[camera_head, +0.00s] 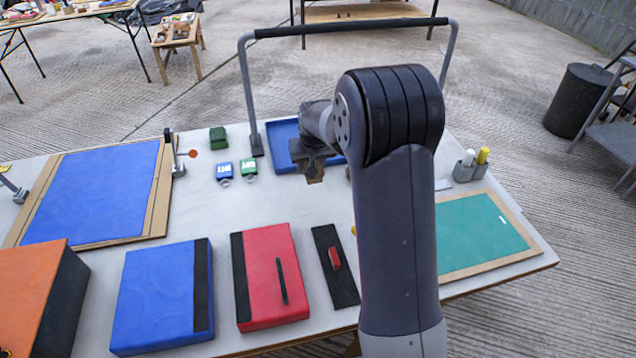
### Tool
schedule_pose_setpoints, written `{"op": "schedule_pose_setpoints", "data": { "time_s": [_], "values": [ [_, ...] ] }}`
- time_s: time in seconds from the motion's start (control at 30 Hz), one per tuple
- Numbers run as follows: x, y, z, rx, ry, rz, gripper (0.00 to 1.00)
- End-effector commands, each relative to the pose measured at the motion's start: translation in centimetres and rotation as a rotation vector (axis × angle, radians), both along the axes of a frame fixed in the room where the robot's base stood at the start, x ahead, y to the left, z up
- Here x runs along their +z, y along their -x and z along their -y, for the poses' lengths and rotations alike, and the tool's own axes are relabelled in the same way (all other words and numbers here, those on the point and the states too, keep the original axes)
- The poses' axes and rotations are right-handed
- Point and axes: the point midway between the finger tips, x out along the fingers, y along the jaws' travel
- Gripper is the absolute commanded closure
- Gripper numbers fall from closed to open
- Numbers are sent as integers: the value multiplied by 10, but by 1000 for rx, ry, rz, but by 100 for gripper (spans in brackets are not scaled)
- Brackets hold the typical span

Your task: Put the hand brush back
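I cannot pick out the hand brush with certainty. A slim black bar-like object (281,281) lies on the red pad (262,250), and a small red object (334,258) lies on a black strip (326,238); I cannot tell whether either is the brush. My gripper (314,177) points down at the front edge of a blue tray (282,133) at the back of the table. Its fingers are dark and small, so I cannot tell whether they are open or hold anything. My arm hides much of the tray.
A grey frame with a black top bar (350,27) stands over the tray. Blue (215,171) and green (249,168) labelled containers stand left of my gripper. A blue pad (160,293), an orange block (32,285) and a green mat (478,236) occupy the table.

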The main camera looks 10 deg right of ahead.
Motion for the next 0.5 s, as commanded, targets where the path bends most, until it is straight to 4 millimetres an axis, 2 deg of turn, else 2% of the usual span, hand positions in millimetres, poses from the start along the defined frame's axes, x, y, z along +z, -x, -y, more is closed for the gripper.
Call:
{"op": "schedule_pose_setpoints", "data": {
  "time_s": [0.03, 0.1, 0.37, 0.5],
  "values": [
    [-13, 1, 0, 0, 0, -6, 84],
    [-25, 1, 0, 0, 0, -4, 84],
    [-48, 1, 0, 0, 0, -2, 84],
    [-68, 1, 0, 0, 0, -4, 84]
  ]
}}
